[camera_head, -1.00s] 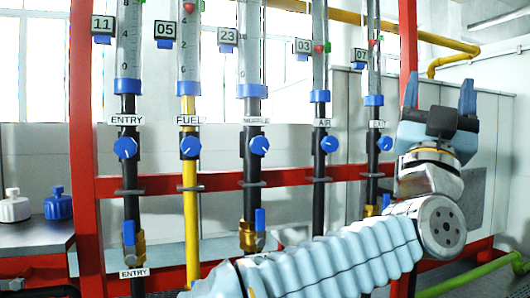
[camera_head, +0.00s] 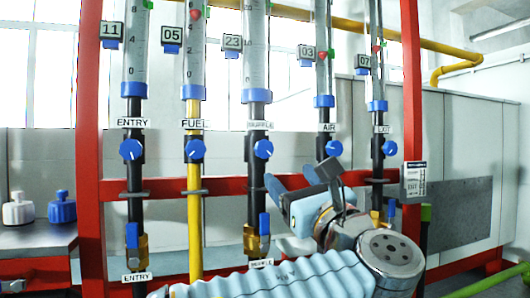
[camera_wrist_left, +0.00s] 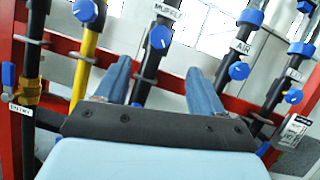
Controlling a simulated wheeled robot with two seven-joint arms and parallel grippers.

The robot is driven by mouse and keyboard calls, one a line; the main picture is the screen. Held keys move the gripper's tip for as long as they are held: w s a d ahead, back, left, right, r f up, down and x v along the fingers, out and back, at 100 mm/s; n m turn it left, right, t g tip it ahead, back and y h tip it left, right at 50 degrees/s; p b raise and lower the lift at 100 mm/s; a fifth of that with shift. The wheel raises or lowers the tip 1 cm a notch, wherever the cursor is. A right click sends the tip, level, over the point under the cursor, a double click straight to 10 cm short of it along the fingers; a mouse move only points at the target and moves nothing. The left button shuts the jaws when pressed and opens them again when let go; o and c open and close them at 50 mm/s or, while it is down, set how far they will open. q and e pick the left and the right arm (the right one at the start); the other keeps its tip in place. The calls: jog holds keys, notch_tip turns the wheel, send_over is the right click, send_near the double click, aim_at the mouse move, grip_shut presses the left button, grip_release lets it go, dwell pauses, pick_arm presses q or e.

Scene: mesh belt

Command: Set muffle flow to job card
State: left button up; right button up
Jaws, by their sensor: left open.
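The muffle flow tube (camera_head: 257,50) is the middle of several upright meters, labelled "MUFFLE" (camera_head: 259,125) and tagged 23 (camera_head: 233,42). Its blue round knob (camera_head: 263,149) sits below the label, and it also shows in the left wrist view (camera_wrist_left: 161,37), beyond the fingertips. I cannot make out a float in this tube. A job card (camera_head: 413,180) hangs on the right red post, its print too small to read. My left gripper (camera_head: 299,175) is open and empty, below and right of the muffle knob, its fingers pointing toward the meters.
Entry (camera_head: 131,149), fuel (camera_head: 195,149) and air (camera_head: 334,148) knobs flank the muffle knob, with another farther right. A blue lever valve (camera_head: 264,224) is low on the muffle pipe. A red frame (camera_head: 89,150) surrounds the pipes. Bottles (camera_head: 62,208) stand on the left bench.

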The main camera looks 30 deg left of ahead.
aim_at(266, 152)
pick_arm(q)
jog(key=p+x, duration=0.2)
jog(key=x, duration=1.1)
jog(key=shift+w+a+p, duration=0.1)
jog(key=shift+a+p, duration=0.1)
jog(key=shift+p, duration=0.1)
jog(key=shift+c, duration=0.4)
jog(key=c, duration=0.9)
jog(key=o, duration=1)
jog(key=shift+d, duration=0.1)
